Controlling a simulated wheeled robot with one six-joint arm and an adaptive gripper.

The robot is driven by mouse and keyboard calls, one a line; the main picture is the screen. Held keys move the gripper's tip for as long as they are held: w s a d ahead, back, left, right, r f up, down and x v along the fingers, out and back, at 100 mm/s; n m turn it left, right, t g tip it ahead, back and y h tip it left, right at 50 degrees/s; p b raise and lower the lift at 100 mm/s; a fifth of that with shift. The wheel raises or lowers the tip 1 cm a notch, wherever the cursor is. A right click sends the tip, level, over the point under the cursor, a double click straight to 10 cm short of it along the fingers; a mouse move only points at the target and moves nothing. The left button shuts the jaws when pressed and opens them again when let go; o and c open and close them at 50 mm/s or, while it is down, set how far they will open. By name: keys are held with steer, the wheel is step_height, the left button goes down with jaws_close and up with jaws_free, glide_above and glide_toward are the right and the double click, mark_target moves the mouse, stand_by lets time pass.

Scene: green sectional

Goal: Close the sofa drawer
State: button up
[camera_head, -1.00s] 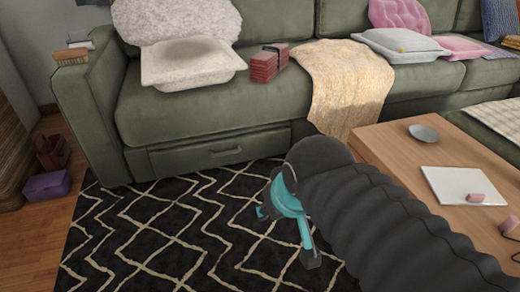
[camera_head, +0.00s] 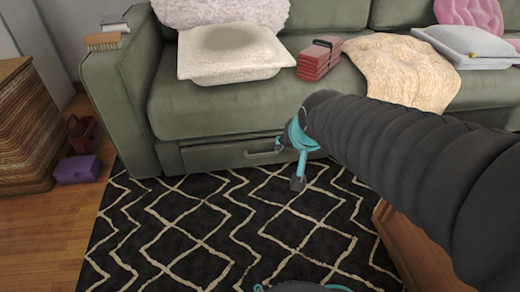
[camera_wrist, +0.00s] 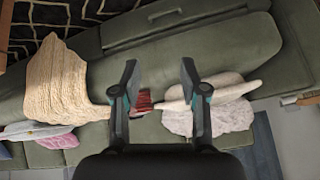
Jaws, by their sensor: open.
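The sofa drawer (camera_head: 215,157) is a green panel low in the front of the green sofa (camera_head: 200,105), with a bar handle near its middle. It looks nearly flush, and I cannot tell how far out it stands. In the wrist view the drawer (camera_wrist: 155,22) shows upside down at the top. My gripper (camera_head: 289,165), with teal and dark fingers, is over the rug in front of the drawer's right part and overlaps it in the picture. In the wrist view my gripper (camera_wrist: 159,70) has its fingers spread wide with nothing held. My arm hides the drawer's right end.
A patterned black rug (camera_head: 215,225) covers the floor before the sofa. A wooden table (camera_head: 400,235) stands at the right, partly behind my arm. Cushions and red books (camera_head: 318,62) lie on the seat.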

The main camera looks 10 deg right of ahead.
mark_target(261, 156)
steer(key=w+f+m+t+p, duration=0.2)
steer(key=w+f+m, duration=0.35)
steer(key=w, duration=0.75)
steer(key=w+f+m+t+p, duration=0.2)
steer(key=w+f, duration=0.7)
steer(key=w, duration=0.4)
step_height(261, 156, down, 24)
steer(key=m+t+p, duration=0.3)
steer(key=m+t, duration=0.1)
steer(key=m, duration=0.4)
steer(key=shift+n, duration=0.25)
steer(key=x, duration=1.3)
steer(key=shift+w+a+r, duration=0.1)
steer(key=shift+w+a, duration=0.15)
steer(key=shift+a, duration=0.15)
jaws_close()
